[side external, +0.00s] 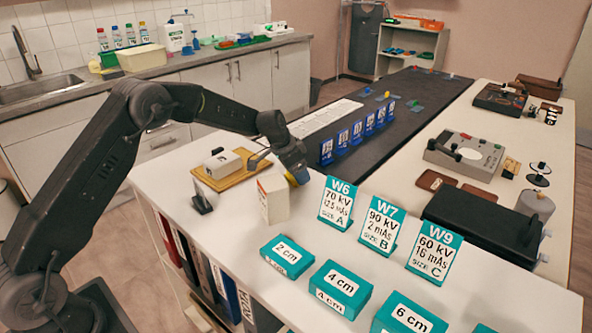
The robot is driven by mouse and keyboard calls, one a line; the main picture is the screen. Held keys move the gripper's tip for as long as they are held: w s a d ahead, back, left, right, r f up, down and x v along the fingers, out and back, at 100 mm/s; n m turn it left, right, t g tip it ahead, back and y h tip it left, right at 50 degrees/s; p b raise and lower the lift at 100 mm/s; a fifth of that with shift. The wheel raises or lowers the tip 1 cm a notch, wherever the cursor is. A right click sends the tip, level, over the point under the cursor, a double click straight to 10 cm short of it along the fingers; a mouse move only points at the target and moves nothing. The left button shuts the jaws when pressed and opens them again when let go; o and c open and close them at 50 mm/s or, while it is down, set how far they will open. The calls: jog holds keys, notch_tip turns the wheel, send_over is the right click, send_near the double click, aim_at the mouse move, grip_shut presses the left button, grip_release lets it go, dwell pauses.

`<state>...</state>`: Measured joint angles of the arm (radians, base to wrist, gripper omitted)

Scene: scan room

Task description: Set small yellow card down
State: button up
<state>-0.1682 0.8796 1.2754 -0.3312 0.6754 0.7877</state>
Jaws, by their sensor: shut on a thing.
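My gripper (296,175) points down over the white table, just behind and right of a white upright box (273,198). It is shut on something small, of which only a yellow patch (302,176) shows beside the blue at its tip. I take this patch to be the small yellow card; its outline and lower edge are too small and hidden to make out. I cannot tell whether it touches the table.
Three teal-and-white sign cards, W6 (338,203), W7 (380,226) and W9 (434,250), stand right of my gripper. Teal blocks, one marked 4 cm (340,289), lie in front. A tan board (226,173) with a white device is at left. Blue numbered cards (343,141) stand behind.

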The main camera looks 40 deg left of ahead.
jog(key=o, duration=0.9)
jog(key=shift+f, duration=0.1)
jog(key=s+d+r, duration=0.1)
jog(key=s+r, duration=0.5)
jog(key=r, duration=0.3)
jog(key=s+d+r, duration=0.1)
jog(key=s+r, duration=0.4)
jog(key=r, duration=0.4)
jog(key=s+d+r+n+y, duration=0.1)
jog(key=s+d+r+n, duration=0.2)
jog(key=s, duration=0.9)
jog(key=shift+n+t+y, duration=0.4)
jog(key=shift+n+t, duration=0.3)
jog(key=shift+s+d+f, duration=0.35)
jog(key=shift+s, duration=2.7)
jog(key=shift+s+d+f, duration=0.3)
jog(key=shift+s+d, duration=0.1)
jog(key=shift+s, duration=2.7)
jog(key=shift+s+d+f, duration=0.35)
jog(key=shift+s, duration=2.7)
